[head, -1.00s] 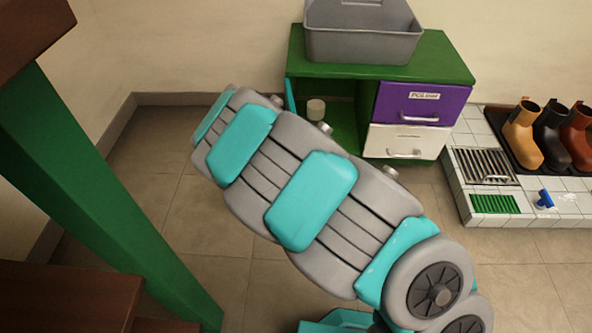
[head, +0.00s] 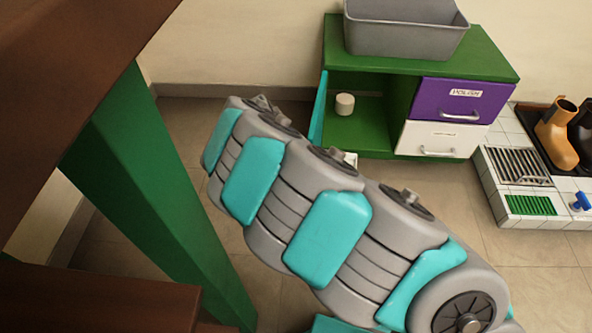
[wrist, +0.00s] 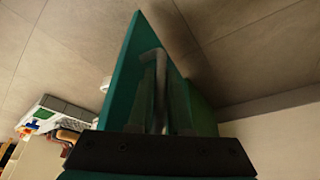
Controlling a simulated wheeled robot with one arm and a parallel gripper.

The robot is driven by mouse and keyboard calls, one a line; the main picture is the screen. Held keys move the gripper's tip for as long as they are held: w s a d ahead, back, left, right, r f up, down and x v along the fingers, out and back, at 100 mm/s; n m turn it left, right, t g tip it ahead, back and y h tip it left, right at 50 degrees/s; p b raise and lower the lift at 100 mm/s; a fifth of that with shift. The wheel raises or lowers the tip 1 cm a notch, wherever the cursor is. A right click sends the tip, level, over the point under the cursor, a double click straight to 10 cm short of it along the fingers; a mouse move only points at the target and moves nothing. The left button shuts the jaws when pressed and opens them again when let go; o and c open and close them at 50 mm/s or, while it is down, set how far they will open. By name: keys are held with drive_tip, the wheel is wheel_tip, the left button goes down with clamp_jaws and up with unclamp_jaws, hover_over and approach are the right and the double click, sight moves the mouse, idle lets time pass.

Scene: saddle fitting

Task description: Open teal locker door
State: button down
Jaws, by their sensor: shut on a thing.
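The teal locker door (head: 318,108) stands open at the left side of the green cabinet (head: 425,62), seen nearly edge-on in the head view. The compartment behind it shows a small white cylinder (head: 345,104). In the wrist view the teal door (wrist: 122,85) rises close in front of the camera, with its grey bar handle (wrist: 160,85) in the middle. My gripper (wrist: 158,100) is shut on the door handle; its dark mount crosses the bottom of the view. The fingertips are dim and hard to make out. In the head view my arm hides the gripper.
A grey bin (head: 405,28) sits on the cabinet. Beside the compartment are a purple drawer (head: 460,98) and a white drawer (head: 440,138). A tiled ledge with boots (head: 556,136) stands at right. A brown-topped table with a green leg (head: 150,190) is close at left.

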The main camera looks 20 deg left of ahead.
drive_tip(key=shift+w, duration=0.15)
drive_tip(key=c, duration=0.9)
unclamp_jaws()
drive_tip(key=shift+o, duration=0.3)
drive_tip(key=shift+d, duration=0.1)
